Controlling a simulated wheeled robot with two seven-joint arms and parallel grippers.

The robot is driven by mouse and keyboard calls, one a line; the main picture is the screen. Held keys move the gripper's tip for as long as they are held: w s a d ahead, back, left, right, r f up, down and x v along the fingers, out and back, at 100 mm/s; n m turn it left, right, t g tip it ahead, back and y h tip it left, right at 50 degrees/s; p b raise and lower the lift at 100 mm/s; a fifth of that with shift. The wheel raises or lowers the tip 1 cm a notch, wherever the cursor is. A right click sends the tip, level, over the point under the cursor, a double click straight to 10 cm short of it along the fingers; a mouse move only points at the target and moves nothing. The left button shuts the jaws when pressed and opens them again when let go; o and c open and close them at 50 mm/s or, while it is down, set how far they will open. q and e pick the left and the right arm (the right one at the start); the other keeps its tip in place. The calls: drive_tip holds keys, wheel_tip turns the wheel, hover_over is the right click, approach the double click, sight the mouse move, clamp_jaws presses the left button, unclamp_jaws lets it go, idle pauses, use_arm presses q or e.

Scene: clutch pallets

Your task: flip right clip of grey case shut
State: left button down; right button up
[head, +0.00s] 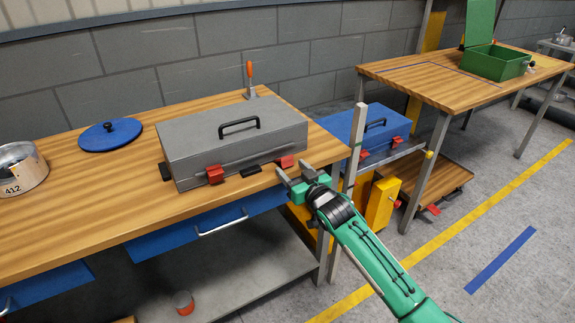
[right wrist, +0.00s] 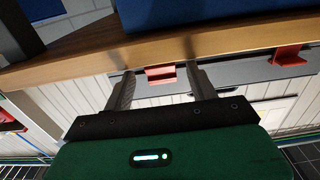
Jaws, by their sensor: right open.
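The closed grey case (head: 205,145) lies on the wooden workbench, its black handle (head: 239,127) on top. Its right red clip (head: 286,162) is at the front face near the right corner. The left red clip (head: 215,174) is farther along that face. My right gripper (head: 290,177) is open just in front of the right clip. In the right wrist view, apparently inverted, the right clip (right wrist: 160,75) shows between the two open fingers (right wrist: 162,88). The left clip (right wrist: 290,56) is off to the right. I cannot tell whether the fingers touch the clip. My left gripper is out of view.
The workbench (head: 95,205) has a blue drawer (head: 205,228) under its front edge. A blue lid (head: 108,134), a tin (head: 20,170) and an orange-handled tool (head: 249,75) stand around the case. A blue case (head: 362,125) sits right of the bench.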

sight(288, 165)
drive_tip(key=shift+x, duration=1.7)
drive_tip(key=shift+c, duration=0.2)
drive_tip(key=c, duration=1)
